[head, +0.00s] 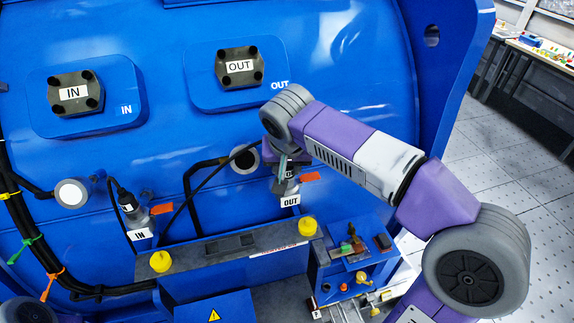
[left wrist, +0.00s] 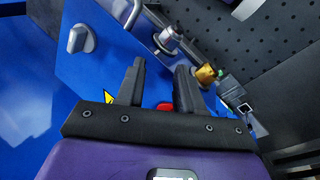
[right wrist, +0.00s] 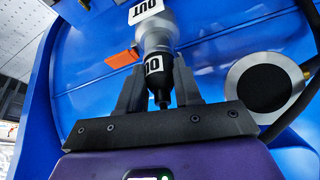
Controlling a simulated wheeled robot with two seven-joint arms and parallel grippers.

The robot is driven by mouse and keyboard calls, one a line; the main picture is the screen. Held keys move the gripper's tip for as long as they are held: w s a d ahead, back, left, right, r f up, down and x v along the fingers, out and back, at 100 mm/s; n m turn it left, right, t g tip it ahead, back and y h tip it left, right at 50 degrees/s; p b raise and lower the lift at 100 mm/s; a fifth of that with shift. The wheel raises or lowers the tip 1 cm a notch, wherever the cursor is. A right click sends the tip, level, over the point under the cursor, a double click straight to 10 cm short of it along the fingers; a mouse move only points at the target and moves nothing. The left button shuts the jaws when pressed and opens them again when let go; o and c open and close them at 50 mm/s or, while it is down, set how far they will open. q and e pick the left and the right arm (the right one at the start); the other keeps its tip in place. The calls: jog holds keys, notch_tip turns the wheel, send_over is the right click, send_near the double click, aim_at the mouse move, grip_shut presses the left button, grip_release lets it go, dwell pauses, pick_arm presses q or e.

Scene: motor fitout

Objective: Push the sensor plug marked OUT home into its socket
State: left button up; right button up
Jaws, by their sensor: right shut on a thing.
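The OUT plug (right wrist: 161,88) is black with a white OUT label, in the right wrist view. My right gripper (right wrist: 158,76) is shut on it, one finger on each side. The plug's front end meets the silver OUT socket (right wrist: 157,32); I cannot tell how deep it sits. In the head view my right gripper (head: 287,172) covers most of the plug, just above the white OUT tag (head: 290,200). An orange lever (right wrist: 121,59) sticks out beside the socket. My left gripper (left wrist: 158,82) is open and empty, seen in the left wrist view.
The IN plug (head: 124,199) stands in its socket at the left, with an orange lever (head: 161,209). Black cables with coloured ties run down the left side. A grey ledge with yellow knobs (head: 160,262) lies below. A blue stand (head: 352,250) holds small parts.

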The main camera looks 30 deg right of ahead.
pick_arm(q)
jog(key=shift+f, duration=0.35)
pick_arm(e)
jog(key=shift+s+a+f, duration=0.1)
jog(key=shift+f, duration=0.2)
jog(key=o, duration=0.7)
jog(key=shift+c, duration=0.2)
jog(key=o, duration=0.5)
jog(key=shift+s, duration=0.2)
jog(key=shift+c, duration=0.2)
pick_arm(q)
jog(key=shift+s, duration=0.1)
pick_arm(e)
jog(key=shift+w, duration=0.1)
pick_arm(q)
jog(key=shift+r, duration=0.1)
pick_arm(e)
jog(key=shift+r, duration=0.15)
